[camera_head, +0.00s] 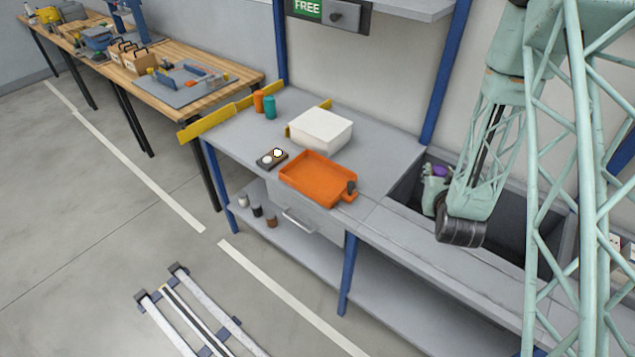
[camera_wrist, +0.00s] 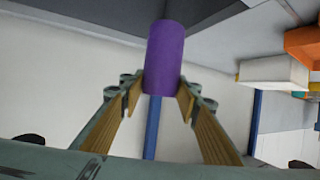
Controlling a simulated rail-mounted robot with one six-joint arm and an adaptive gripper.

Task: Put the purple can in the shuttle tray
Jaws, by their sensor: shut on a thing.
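The purple can (camera_wrist: 164,55) is upright in the wrist view, held between the two fingertips of my gripper (camera_wrist: 161,92). In the head view my gripper (camera_head: 434,186) is over the dark recessed bin at the right of the bench, with a bit of the purple can (camera_head: 440,170) showing beside it. My arm hides part of that area. An orange tray (camera_head: 318,182), the only tray I see, sits on the bench to the left of my gripper. Its floor looks empty.
A white box (camera_head: 320,131) stands behind the orange tray. Orange (camera_head: 258,101) and teal (camera_head: 270,107) cans stand at the bench's back left. A small dark holder (camera_head: 272,159) lies left of the tray. A blue post (camera_head: 445,75) rises behind the bench.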

